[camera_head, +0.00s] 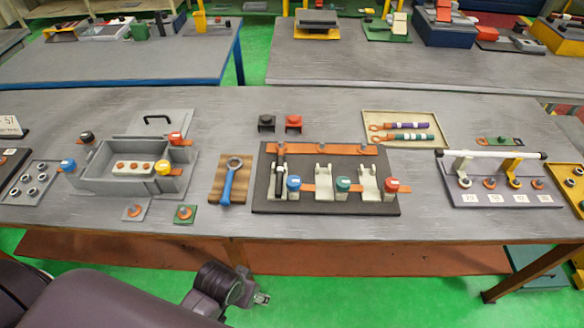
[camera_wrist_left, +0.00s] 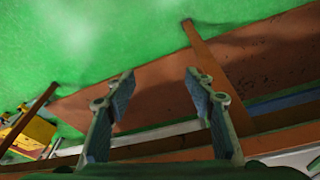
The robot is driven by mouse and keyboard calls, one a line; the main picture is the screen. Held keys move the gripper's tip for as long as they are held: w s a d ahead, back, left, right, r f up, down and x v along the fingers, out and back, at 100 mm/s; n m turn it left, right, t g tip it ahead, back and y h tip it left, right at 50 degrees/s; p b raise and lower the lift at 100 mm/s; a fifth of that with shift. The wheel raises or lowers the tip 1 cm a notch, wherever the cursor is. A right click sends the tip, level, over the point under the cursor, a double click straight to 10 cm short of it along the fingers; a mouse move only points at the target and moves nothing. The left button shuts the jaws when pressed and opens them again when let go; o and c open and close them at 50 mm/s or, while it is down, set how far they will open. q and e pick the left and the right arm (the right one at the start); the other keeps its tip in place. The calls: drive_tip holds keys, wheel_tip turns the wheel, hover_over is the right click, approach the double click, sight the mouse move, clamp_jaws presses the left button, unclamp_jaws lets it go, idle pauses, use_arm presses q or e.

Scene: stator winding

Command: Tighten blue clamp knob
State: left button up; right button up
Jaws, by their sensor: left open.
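A blue knob (camera_head: 294,184) sits on the left clamp of a dark fixture board (camera_head: 330,207) in the middle of the table. A black-handled tool or lever (camera_head: 280,170) stands just left of it. A green knob (camera_head: 343,184) and a red knob (camera_head: 391,185) are on the clamps to the right. Another blue-capped piece (camera_head: 68,165) is by the grey box at the left. My left gripper (camera_head: 262,298) is low in front of the table, over the floor, well apart from the knobs. In the left wrist view its fingers (camera_wrist_left: 160,82) are spread with nothing between them.
A blue wrench (camera_head: 230,182) lies on a wooden block left of the board. A grey open box (camera_head: 100,165) stands further left. A rack with a white bar (camera_head: 490,154) stands at the right. The table's front edge (camera_head: 300,237) lies between my gripper and the board.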

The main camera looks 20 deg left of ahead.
use_arm(q)
drive_tip(key=w+r+n+p, duration=0.25)
drive_tip(key=w+r, duration=0.25)
drive_tip(key=r, duration=0.5)
drive_tip(key=n+g+h, duration=0.2)
drive_tip(key=n+h, duration=0.2)
drive_tip(key=n, duration=1.5)
approach(293, 181)
drive_tip(key=f, duration=0.1)
drive_tip(key=p+x, duration=0.1)
drive_tip(key=x, duration=0.3)
drive_tip(key=p+x, duration=0.1)
drive_tip(key=x, duration=0.2)
drive_tip(key=shift+w+d+f, duration=0.1)
drive_tip(key=shift+d+f, duration=0.15)
drive_tip(key=shift+d, duration=0.1)
use_arm(e)
wheel_tip(293, 181, up, 6)
drive_tip(key=shift+w+a, duration=0.2)
drive_tip(key=shift+w, duration=0.25)
use_arm(q)
drive_tip(key=c, duration=1.2)
drive_tip(key=shift+o, duration=0.2)
